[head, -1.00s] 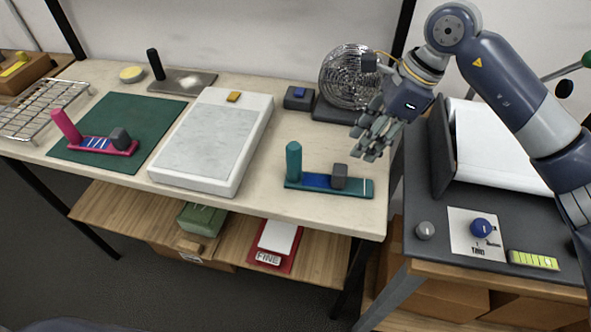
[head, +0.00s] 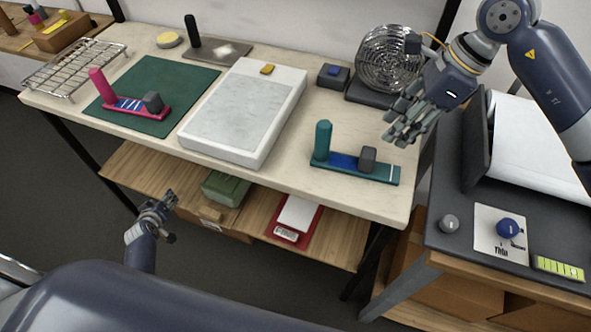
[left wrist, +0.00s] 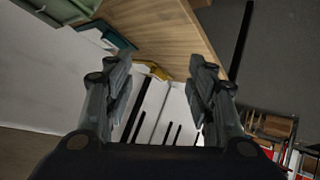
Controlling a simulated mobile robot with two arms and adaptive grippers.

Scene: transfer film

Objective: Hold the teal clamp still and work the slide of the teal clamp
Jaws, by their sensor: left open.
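The teal clamp (head: 325,174) lies on the pale tabletop near its front right edge. It has a teal upright post at its left end, a blue strip along its base, and a white line near its right end. Its grey slide block (head: 367,160) sits right of the middle, apart from the post. My right gripper (head: 400,135) hangs above and right of the clamp, not touching it; its fingers overlap, so its opening is unclear. My left gripper (head: 168,204) is low in front of the table, far from the clamp. In the left wrist view its fingers (left wrist: 160,85) are apart and empty.
A white tray with a grey panel (head: 245,112) stands left of the teal clamp. A similar pink clamp (head: 137,108) lies on a green mat (head: 190,80). A wire-caged fan (head: 390,58) stands behind. The wooden lower shelf (head: 260,222) juts out near my left gripper.

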